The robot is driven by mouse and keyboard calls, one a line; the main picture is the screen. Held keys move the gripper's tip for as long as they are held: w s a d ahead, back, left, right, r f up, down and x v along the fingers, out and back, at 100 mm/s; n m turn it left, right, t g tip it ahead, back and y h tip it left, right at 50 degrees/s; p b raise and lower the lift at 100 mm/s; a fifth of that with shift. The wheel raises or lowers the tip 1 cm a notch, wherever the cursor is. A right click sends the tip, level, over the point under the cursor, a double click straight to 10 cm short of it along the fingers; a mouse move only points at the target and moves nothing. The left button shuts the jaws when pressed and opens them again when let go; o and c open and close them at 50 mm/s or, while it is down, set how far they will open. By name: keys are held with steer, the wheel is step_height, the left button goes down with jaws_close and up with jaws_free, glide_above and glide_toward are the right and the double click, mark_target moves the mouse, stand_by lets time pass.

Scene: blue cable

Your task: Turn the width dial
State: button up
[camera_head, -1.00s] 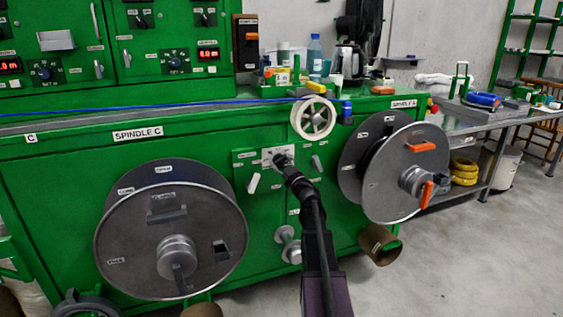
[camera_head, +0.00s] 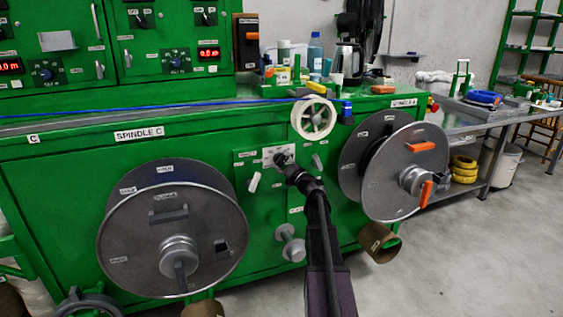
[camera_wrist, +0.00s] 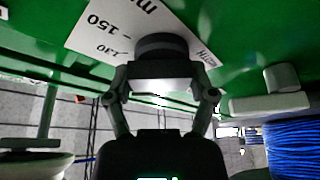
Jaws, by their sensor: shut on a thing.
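The width dial (camera_wrist: 162,48) is a dark round knob with a paler grip bar, on a white scale plate (camera_wrist: 112,24) printed with 150, 130 and WIDTH in the wrist view. My gripper (camera_wrist: 163,84) has its fingers on both sides of the bar and is shut on it. In the head view, my gripper (camera_head: 287,165) meets the green cabinet front at the white plate (camera_head: 268,155). The dial is small there and partly hidden by my gripper. I cannot read which mark it points to.
A large grey spool (camera_head: 140,235) stands left and another spool (camera_head: 405,150) with orange handles right. A pale lever (camera_head: 254,182) sits beside the plate. A white wheel (camera_head: 313,118) is above, near the blue cable (camera_head: 180,104). Open floor (camera_head: 460,260) lies right.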

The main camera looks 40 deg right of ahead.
steer(key=o, duration=1.1)
steer(key=shift+w+d, duration=0.25)
steer(key=shift+d, duration=0.05)
steer(key=shift+c, duration=0.2)
steer(key=shift+s+a, duration=0.1)
steer(key=shift+a, duration=0.05)
steer(key=shift+s+f+m, duration=0.1)
steer(key=shift+m, duration=0.2)
